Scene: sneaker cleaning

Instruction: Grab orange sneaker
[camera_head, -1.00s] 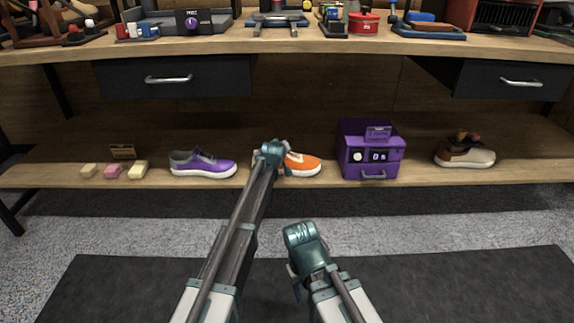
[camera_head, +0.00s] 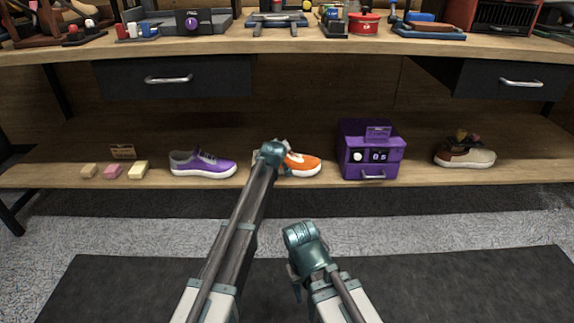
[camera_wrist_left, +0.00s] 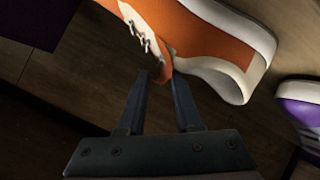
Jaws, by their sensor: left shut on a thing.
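The orange sneaker (camera_head: 303,164) with a white sole stands on the lower shelf, partly hidden behind my left gripper (camera_head: 274,150). In the left wrist view the orange sneaker (camera_wrist_left: 195,35) fills the top. The fingers of my left gripper (camera_wrist_left: 165,80) are shut on its orange edge near the laces and the opening. My right gripper (camera_head: 296,282) is low at the front, away from the shelf. Its fingers are mostly hidden, so I cannot see whether it is open.
A purple sneaker (camera_head: 203,164) stands left of the orange one. A purple box with a drawer (camera_head: 371,155) is to its right, and a brown and cream shoe (camera_head: 465,154) farther right. Small blocks (camera_head: 113,171) lie at left. The worktop edge (camera_head: 330,46) overhangs the shelf.

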